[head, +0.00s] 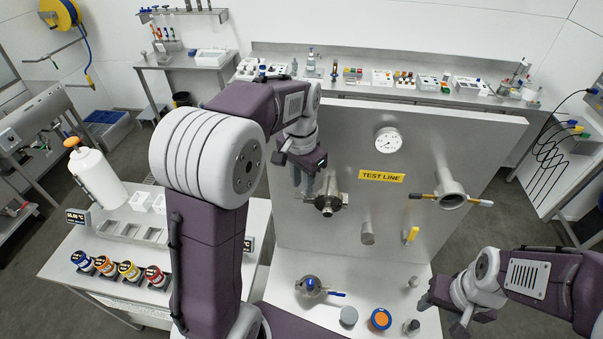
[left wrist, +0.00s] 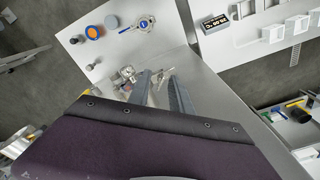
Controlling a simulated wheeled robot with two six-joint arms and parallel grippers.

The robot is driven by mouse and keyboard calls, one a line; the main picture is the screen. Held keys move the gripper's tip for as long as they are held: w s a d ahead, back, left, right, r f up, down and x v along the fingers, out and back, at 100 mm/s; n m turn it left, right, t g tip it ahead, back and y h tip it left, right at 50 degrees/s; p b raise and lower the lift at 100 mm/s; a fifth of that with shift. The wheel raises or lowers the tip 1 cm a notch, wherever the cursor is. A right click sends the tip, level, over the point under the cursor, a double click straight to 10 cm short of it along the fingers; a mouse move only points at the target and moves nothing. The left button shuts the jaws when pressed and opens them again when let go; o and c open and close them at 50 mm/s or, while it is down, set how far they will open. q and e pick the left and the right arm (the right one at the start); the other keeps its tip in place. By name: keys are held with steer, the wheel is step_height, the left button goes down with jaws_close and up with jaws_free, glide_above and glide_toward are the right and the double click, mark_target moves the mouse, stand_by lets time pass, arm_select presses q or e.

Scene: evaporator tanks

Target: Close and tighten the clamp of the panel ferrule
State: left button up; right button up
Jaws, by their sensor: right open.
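The panel ferrule with its metal clamp (head: 328,200) sticks out of the upright steel panel, left of centre. My left gripper (head: 304,190) is just left of the clamp, pointing down close to it. In the left wrist view the clamp (left wrist: 126,76) shows beside the left gripper's fingers (left wrist: 160,82), which stand apart. Bright metal shows between them; I cannot tell whether they touch it. The clamp's closing parts are too small to read. My right gripper (head: 459,307) is open and empty at the lower right, away from the panel.
The shelf below holds a blue-handled valve (head: 311,285), a grey cap (head: 348,316) and an orange-ringed part (head: 380,319).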

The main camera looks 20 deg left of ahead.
arm_select(q)
steer(key=shift+m+g, duration=0.4)
steer(key=shift+m, duration=0.4)
steer(key=r, duration=0.1)
steer(key=w+r, duration=0.1)
steer(key=r, duration=0.1)
steer(key=shift+w+a+r, duration=0.3)
steer(key=shift+r, duration=0.05)
step_height(320, 180, down, 7)
steer(key=p, duration=0.2)
steer(key=shift+f+p, duration=0.15)
steer(key=shift+p, duration=0.25)
steer(key=shift+w+f, duration=0.1)
steer(key=shift+f, duration=0.4)
jaws_close()
steer(key=shift+r, duration=0.15)
